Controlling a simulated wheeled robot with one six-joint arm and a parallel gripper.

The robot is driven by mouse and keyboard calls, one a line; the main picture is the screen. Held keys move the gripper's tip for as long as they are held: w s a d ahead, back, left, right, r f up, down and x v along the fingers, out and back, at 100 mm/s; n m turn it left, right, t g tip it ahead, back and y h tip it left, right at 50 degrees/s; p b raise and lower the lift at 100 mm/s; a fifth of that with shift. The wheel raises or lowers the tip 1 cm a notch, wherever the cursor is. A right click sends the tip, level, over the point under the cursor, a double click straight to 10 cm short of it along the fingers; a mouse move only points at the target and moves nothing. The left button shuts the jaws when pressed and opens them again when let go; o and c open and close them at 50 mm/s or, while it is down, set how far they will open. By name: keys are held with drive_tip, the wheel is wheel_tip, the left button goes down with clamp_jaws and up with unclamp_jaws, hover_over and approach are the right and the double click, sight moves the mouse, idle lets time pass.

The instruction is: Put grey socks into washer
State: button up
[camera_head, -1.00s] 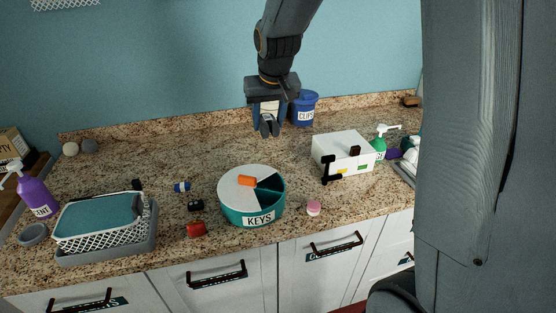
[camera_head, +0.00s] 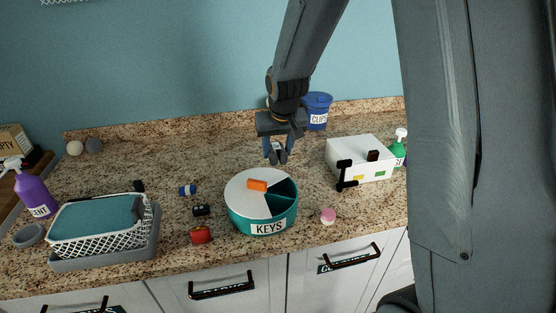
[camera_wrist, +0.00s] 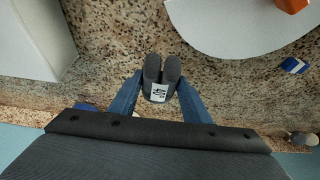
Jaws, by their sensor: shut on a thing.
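The grey socks (camera_wrist: 152,70) are a dark grey rolled pair with a white label, held between the blue fingers of my gripper (camera_wrist: 158,92) in the wrist view. In the head view my gripper (camera_head: 277,155) is above the counter behind the round KEYS container, with the dark socks (camera_head: 278,157) between its fingers. The gripper is shut on the socks and points down. The washer is not in either view.
The teal KEYS container (camera_head: 262,212) and the white box (camera_head: 360,158) stand close to the gripper. A blue CLIPS bucket (camera_head: 318,111) is behind it. A white basket (camera_head: 100,241) sits left, and small items lie on the granite counter (camera_head: 150,165).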

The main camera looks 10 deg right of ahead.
drive_tip(key=shift+f+p, duration=0.45)
drive_tip(key=shift+f, duration=1.65)
drive_tip(key=shift+f, duration=0.2)
drive_tip(key=o, duration=1.1)
drive_tip(key=shift+c, duration=0.2)
